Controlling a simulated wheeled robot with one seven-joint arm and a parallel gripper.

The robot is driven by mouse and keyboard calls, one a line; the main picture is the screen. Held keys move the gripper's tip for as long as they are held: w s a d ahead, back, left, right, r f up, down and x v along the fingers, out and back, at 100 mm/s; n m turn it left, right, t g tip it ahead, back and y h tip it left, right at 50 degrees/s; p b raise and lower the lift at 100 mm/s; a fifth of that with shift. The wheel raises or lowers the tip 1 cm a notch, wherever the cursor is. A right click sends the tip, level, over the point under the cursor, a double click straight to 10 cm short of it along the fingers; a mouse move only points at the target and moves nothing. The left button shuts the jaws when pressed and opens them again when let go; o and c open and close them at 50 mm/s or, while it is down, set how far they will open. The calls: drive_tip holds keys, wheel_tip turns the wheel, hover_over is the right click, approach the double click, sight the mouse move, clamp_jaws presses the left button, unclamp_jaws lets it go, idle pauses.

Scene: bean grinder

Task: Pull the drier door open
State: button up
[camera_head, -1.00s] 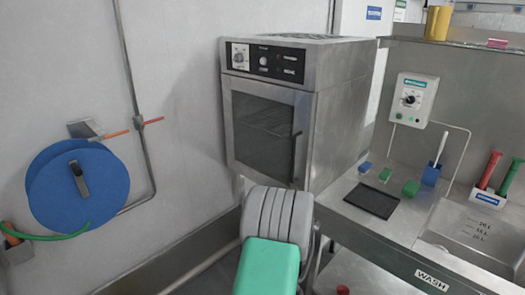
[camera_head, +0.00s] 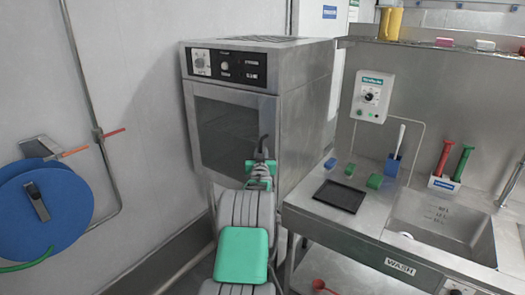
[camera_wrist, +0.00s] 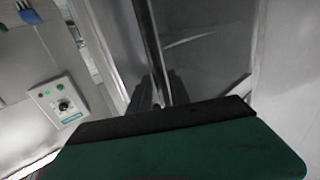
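The drier (camera_head: 310,110) is a steel cabinet with a black control panel above a dark-windowed door (camera_head: 226,125). The door looks shut in the head view. My gripper (camera_head: 262,148) is in front of the door's right edge, where the handle is, and covers that handle in the head view. In the wrist view, a dark upright bar (camera_wrist: 150,40), probably the handle, runs down the door towards my gripper's dark fingers (camera_wrist: 165,92). The green part of my gripper hides much of the fingers. I cannot tell whether they touch or enclose the bar.
A steel counter (camera_head: 300,199) with a black tray (camera_head: 340,196), small coloured blocks and a sink (camera_head: 440,215) stands right of the drier. A white control box (camera_head: 371,96) is on the wall. A blue hose reel (camera_head: 40,215) hangs at left.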

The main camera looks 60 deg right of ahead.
drive_tip(key=c, duration=0.5)
drive_tip(key=shift+d, duration=0.1)
idle(1.2)
